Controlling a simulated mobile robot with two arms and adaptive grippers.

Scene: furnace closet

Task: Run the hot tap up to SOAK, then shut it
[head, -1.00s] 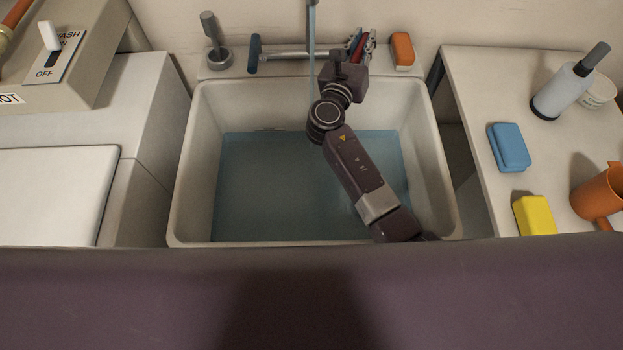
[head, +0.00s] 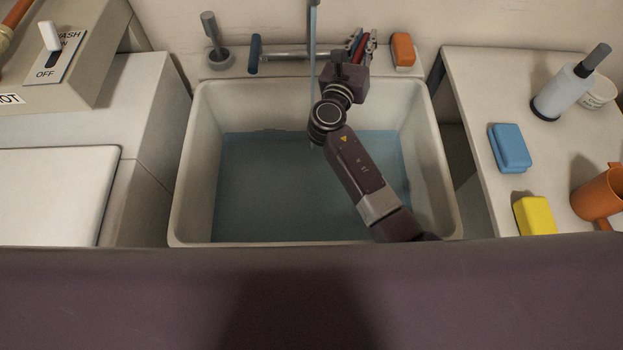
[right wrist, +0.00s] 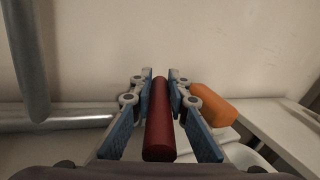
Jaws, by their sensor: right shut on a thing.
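The hot tap's red handle (right wrist: 159,120) stands between the fingers of my right gripper (right wrist: 160,88), which is shut on it. In the head view my right gripper (head: 358,44) is at the back right of the sink (head: 186,160), at the end of the tap bar (head: 290,54). Bluish water (head: 275,185) covers the sink's floor. I cannot read a SOAK mark; my arm hides part of the basin. My left gripper is out of view.
The blue tap handle (head: 254,54) is at the bar's left end. An orange block (head: 402,50) lies close right of my gripper. The right counter holds a blue sponge (head: 509,147), a yellow sponge (head: 535,215), a bottle (head: 563,92) and an orange mug (head: 598,195).

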